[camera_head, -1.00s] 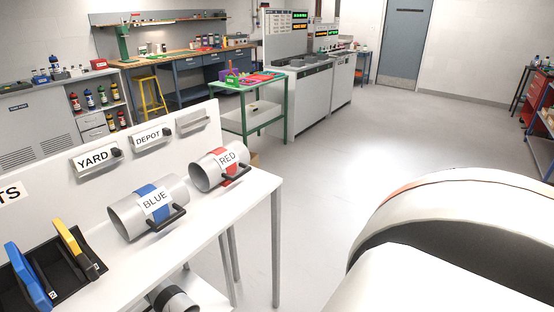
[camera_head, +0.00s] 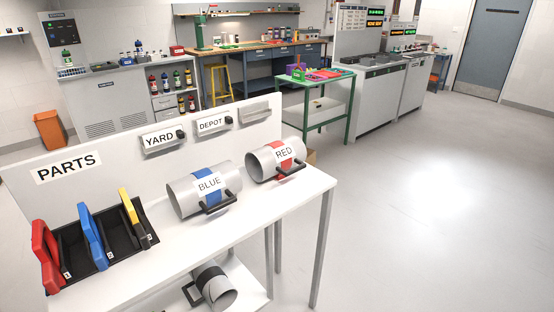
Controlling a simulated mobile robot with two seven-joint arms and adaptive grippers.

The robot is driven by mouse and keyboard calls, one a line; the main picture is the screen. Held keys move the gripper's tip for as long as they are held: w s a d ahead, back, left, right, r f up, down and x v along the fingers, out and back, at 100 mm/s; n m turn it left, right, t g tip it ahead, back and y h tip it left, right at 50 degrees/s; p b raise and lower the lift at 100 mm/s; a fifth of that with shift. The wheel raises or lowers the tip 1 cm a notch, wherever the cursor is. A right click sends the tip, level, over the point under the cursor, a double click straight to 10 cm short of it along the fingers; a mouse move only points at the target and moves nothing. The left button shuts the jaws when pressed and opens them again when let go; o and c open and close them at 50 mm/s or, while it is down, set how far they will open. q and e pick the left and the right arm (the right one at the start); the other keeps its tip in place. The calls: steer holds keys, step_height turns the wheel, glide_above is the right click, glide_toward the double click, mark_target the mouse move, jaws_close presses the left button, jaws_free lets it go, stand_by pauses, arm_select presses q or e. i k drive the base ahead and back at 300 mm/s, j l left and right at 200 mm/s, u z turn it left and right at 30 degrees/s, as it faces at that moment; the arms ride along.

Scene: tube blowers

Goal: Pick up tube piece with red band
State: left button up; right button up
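The tube piece with the red band (camera_head: 265,164) lies on its side on the white parts table, near the table's right end. It is a grey cylinder with a RED label and a black handle (camera_head: 291,171) on its front side. The tube piece with the blue band (camera_head: 184,196) lies to its left, with a BLUE label and a similar black handle. A third grey tube with a black band (camera_head: 220,294) lies on the lower shelf. Neither of my grippers is in view.
The white table (camera_head: 262,208) has a back panel marked PARTS, YARD and DEPOT. A black rack (camera_head: 119,238) holds red, blue and yellow pieces at the left. A green-framed bench (camera_head: 322,85) stands behind. Open floor (camera_head: 430,200) lies to the right.

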mark_target(275, 159)
steer(key=l+u, duration=0.1)
steer(key=u, duration=0.85)
steer(key=l+u, duration=0.95)
steer(key=k+l+u, duration=0.2)
steer(key=l, duration=0.2)
steer(key=l+u, duration=0.2)
steer(key=l, duration=0.25)
steer(key=k, duration=0.05)
